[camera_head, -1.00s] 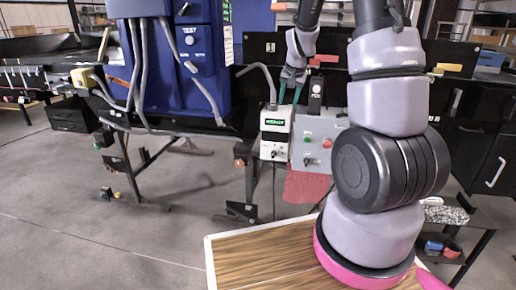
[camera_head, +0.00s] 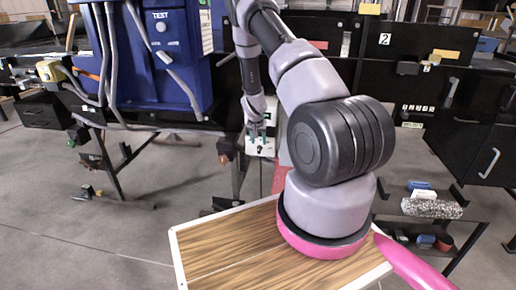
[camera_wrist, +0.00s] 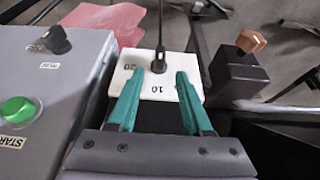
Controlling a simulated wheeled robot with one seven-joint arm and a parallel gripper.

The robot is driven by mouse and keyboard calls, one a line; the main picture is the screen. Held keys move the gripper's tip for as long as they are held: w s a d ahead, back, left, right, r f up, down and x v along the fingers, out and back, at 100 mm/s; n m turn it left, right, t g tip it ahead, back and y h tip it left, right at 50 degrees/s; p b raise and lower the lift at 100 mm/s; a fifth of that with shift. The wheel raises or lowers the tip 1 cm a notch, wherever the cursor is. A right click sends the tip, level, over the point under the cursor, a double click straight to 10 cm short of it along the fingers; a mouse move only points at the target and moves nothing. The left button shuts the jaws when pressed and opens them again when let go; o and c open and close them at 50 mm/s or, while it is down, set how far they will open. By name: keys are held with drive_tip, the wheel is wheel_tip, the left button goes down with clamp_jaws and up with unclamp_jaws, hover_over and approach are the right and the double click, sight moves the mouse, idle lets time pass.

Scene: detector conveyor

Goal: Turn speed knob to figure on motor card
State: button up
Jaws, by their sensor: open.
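My gripper (camera_head: 257,131) is in front of the small white control box (camera_head: 268,152). In the wrist view its two teal fingers (camera_wrist: 160,72) are apart, with nothing held between them. The white face (camera_wrist: 172,62) is marked "20" and "10". A black knob-like part (camera_wrist: 159,64) with a thin dark stem stands on it, between and just beyond the fingertips; I cannot tell whether they touch it, nor read its setting. In the head view, the gripper and forearm hide much of the box. I cannot pick out the motor card for certain.
A grey panel with a green START button (camera_wrist: 18,110) and a black selector (camera_wrist: 57,39) lies close left of the gripper. An orange-brown knob (camera_wrist: 251,41) on a dark block is to the right. A blue cabinet (camera_head: 185,85) stands left of my arm. A wooden-topped surface (camera_head: 215,250) is below.

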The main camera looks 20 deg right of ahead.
sight(259, 147)
drive_tip(key=x, duration=0.5)
drive_tip(key=shift+w+d+f, duration=0.1)
drive_tip(key=shift+f, duration=0.2)
clamp_jaws()
